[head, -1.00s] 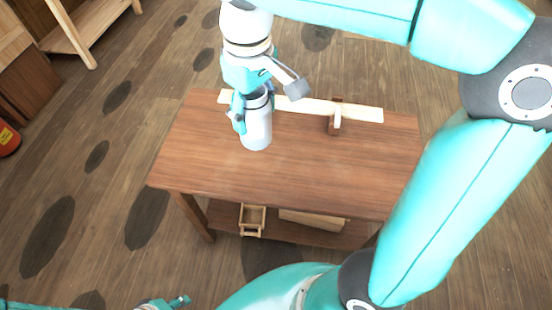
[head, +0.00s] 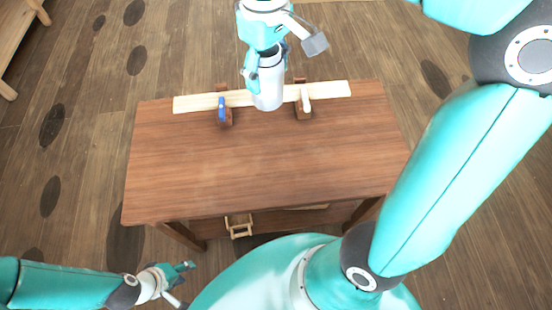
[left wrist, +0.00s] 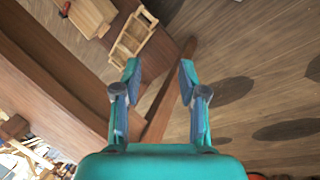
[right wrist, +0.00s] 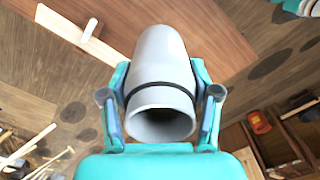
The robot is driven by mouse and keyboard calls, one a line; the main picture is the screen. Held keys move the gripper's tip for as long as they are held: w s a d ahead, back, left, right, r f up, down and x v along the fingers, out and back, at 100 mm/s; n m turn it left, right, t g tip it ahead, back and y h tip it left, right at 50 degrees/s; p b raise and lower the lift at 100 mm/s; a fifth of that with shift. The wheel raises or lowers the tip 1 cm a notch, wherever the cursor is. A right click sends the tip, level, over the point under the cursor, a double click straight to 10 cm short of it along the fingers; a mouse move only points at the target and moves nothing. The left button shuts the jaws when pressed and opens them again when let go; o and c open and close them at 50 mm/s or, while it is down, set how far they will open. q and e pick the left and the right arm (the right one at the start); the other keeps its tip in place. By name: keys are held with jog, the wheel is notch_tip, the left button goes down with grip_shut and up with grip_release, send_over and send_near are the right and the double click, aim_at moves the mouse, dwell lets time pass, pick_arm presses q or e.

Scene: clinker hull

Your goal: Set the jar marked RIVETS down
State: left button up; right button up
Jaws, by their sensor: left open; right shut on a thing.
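My right gripper (head: 264,66) is shut on a pale grey jar (head: 268,94), holding it upright or nearly so. In the head view the jar overlaps the pale plank at the table's far edge; its height above the table is hard to tell. The right wrist view shows the jar (right wrist: 160,60) between the fingers, with a dark band and an open mouth towards the camera. No marking on it is readable. My left gripper (head: 180,284) is open and empty, low in front of the table's near left corner; its open fingers show in the left wrist view (left wrist: 160,68).
The brown table (head: 250,165) has a wide clear top. A pale plank (head: 195,103) lies along its far edge, with a blue-topped block (head: 226,112) and a pale-topped block (head: 303,103). A small wooden crate (head: 239,225) sits on the lower shelf.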

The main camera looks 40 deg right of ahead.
jog(key=shift+w, duration=0.4)
pick_arm(q)
jog(key=shift+w, duration=0.35)
pick_arm(e)
jog(key=shift+d, duration=0.1)
jog(key=shift+d, duration=0.1)
pick_arm(q)
jog(key=shift+o, duration=0.5)
jog(key=o, duration=0.5)
jog(key=shift+f+b, duration=0.3)
jog(key=shift+b, duration=0.05)
pick_arm(e)
jog(key=shift+f, duration=0.3)
pick_arm(q)
jog(key=o, duration=0.4)
notch_tip(320, 180, down, 12)
jog(key=b, duration=1.2)
jog(key=shift+a+f, duration=0.1)
jog(key=shift+f, duration=0.15)
jog(key=shift+c, duration=0.2)
notch_tip(320, 180, down, 3)
jog(key=b, duration=0.3)
pick_arm(e)
jog(key=shift+n, duration=0.3)
jog(key=f, duration=3.1)
jog(key=shift+w+d+f, duration=0.1)
jog(key=shift+w+d, duration=0.1)
jog(key=shift+w, duration=0.05)
